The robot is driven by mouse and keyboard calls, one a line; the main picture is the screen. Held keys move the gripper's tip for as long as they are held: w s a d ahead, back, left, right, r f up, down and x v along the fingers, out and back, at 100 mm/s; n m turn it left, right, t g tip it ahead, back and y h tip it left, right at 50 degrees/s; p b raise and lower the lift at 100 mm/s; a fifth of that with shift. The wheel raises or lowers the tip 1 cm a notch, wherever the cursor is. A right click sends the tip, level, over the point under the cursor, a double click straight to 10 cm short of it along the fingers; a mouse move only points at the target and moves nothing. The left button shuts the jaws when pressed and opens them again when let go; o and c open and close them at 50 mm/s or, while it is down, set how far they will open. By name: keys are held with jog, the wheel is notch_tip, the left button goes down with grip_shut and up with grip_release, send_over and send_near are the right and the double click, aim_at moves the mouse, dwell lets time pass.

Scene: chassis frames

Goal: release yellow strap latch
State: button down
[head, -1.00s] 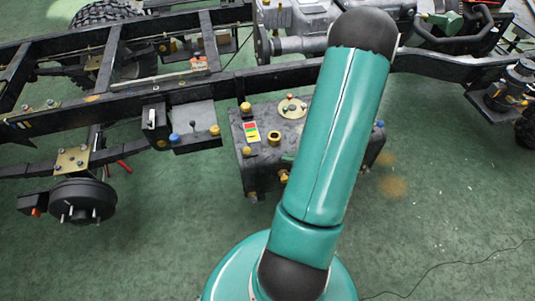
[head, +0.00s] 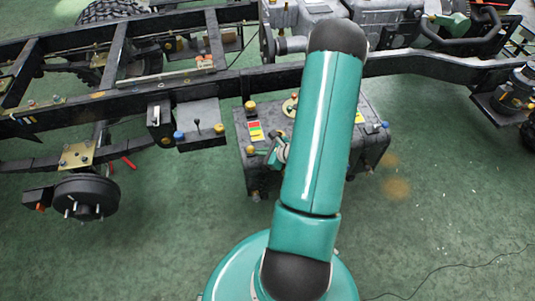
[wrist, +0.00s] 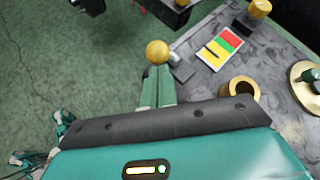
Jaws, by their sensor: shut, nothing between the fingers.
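A yellow ball knob (wrist: 157,52), which looks like the end of the strap latch, sits at the near left edge of the dark grey tank box (wrist: 205,40). A short grey piece runs from the knob to the box. In the head view the knob (head: 250,150) is on the box's front left side. My gripper (wrist: 158,72) is shut and empty, its teal fingers pointing at the knob. The tips overlap the knob's lower edge in the wrist view; I cannot tell whether they touch. In the head view my gripper (head: 272,157) is just right of the knob, partly hidden by my arm.
A second yellow knob (head: 250,105) stands at the box's back left corner, by a coloured label (head: 255,131). A brass ring (wrist: 242,90) is on the box top. The black chassis rail (head: 210,84) runs behind. Green floor is clear in front.

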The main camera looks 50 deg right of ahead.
jog(key=shift+d, duration=0.1)
dwell(0.3)
jog(key=shift+w+r, duration=0.15)
jog(key=shift+r, duration=0.05)
jog(key=shift+w+d+r+m+g, duration=0.25)
jog(key=shift+w+m+g, duration=0.05)
jog(key=shift+g, duration=0.2)
jog(key=w+d+r+m+g+y, duration=0.2)
jog(key=w+d+m+g+y, duration=0.1)
jog(key=w+g, duration=0.3)
jog(key=shift+w+d+r+g+y, duration=0.15)
jog(key=shift+w+d+g+y, duration=0.1)
jog(key=shift+d+g+y, duration=0.45)
jog(key=shift+r, duration=0.65)
jog(key=shift+s, duration=0.1)
